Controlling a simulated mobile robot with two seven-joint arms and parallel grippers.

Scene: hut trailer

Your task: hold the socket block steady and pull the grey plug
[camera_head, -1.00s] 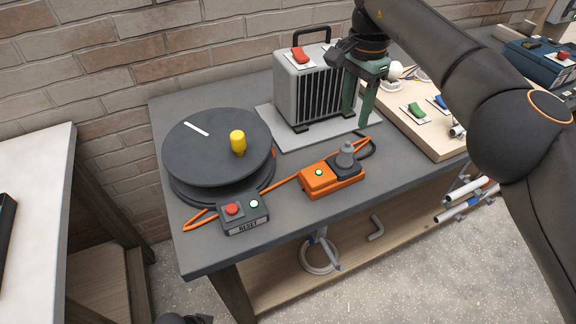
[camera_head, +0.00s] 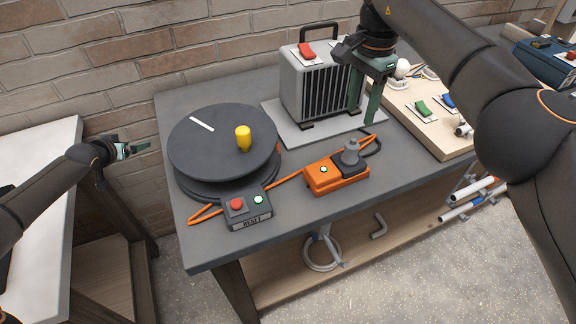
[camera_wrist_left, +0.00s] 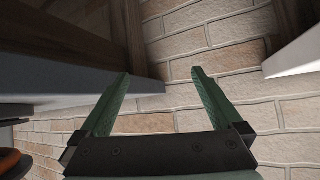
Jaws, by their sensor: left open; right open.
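The orange socket block (camera_head: 322,177) lies near the front of the grey table. The grey plug (camera_head: 350,153) stands upright in the dark right end of the block, with a black cable behind it. My right gripper (camera_head: 365,100) is open and empty, fingers pointing down, in front of the grey heater and above and behind the plug. My left gripper (camera_head: 136,150) is left of the table, well away from the block. In the left wrist view the left gripper (camera_wrist_left: 158,85) is open and empty, facing the brick wall and a table edge.
A black turntable (camera_head: 205,150) with a yellow knob (camera_head: 243,138) stands left of the block. A reset box (camera_head: 247,208) sits at the front edge. A grey heater (camera_head: 310,85) stands behind, and a wooden board (camera_head: 425,120) lies right. A white table (camera_head: 50,165) is at the left.

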